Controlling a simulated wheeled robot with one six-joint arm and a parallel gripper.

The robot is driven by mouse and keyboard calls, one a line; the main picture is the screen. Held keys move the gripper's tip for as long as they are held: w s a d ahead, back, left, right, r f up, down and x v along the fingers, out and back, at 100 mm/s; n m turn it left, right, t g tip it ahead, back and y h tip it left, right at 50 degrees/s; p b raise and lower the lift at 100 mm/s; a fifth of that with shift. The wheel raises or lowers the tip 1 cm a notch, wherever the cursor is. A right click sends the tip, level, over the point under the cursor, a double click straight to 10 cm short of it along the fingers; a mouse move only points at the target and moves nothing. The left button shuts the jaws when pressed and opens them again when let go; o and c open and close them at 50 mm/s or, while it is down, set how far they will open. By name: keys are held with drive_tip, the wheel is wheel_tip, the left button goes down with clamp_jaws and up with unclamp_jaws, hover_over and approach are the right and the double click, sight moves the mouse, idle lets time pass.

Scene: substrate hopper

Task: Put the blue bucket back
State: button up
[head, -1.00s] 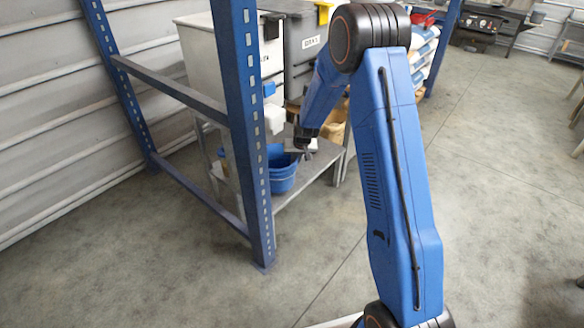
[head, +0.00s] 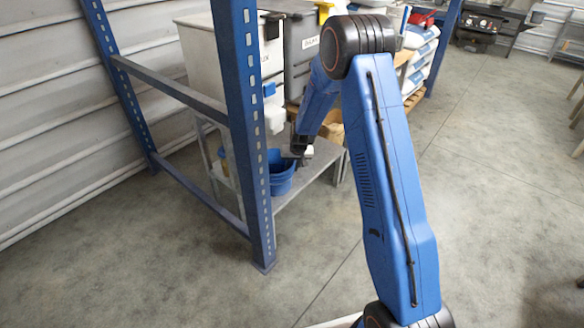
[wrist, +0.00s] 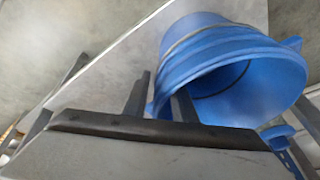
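The blue bucket (head: 282,182) stands on the low grey shelf under the bins in the head view, partly hidden by the rack post and my arm. In the wrist view the bucket (wrist: 240,70) fills the upper right, its mouth facing my gripper. My gripper (head: 298,158) is at the bucket's rim. In the wrist view its two fingers (wrist: 160,98) are apart, with the near edge of the rim showing between them. One finger overlaps the bucket's opening and the other is on the outer side. I cannot tell whether either finger touches the wall.
A blue rack post (head: 247,130) and crossbar (head: 165,85) stand left of my gripper. White (head: 215,60) and grey bins (head: 303,40) are above the shelf (head: 315,165). Another blue piece (wrist: 278,138) shows below the bucket in the wrist view.

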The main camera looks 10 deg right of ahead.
drive_tip(key=v, duration=1.2)
drive_tip(key=shift+r, duration=0.2)
drive_tip(key=s+d+r+n, duration=0.1)
drive_tip(key=s+d+r, duration=0.1)
drive_tip(key=s+r, duration=1.95)
drive_tip(key=s+d+r, duration=0.1)
drive_tip(key=s, duration=1.3)
drive_tip(key=s+d+r, duration=0.1)
drive_tip(key=s+r, duration=0.1)
drive_tip(key=s, duration=1.2)
drive_tip(key=shift+s+d+t+h, duration=0.15)
drive_tip(key=shift+d+t+h, duration=0.15)
drive_tip(key=shift+h, duration=0.1)
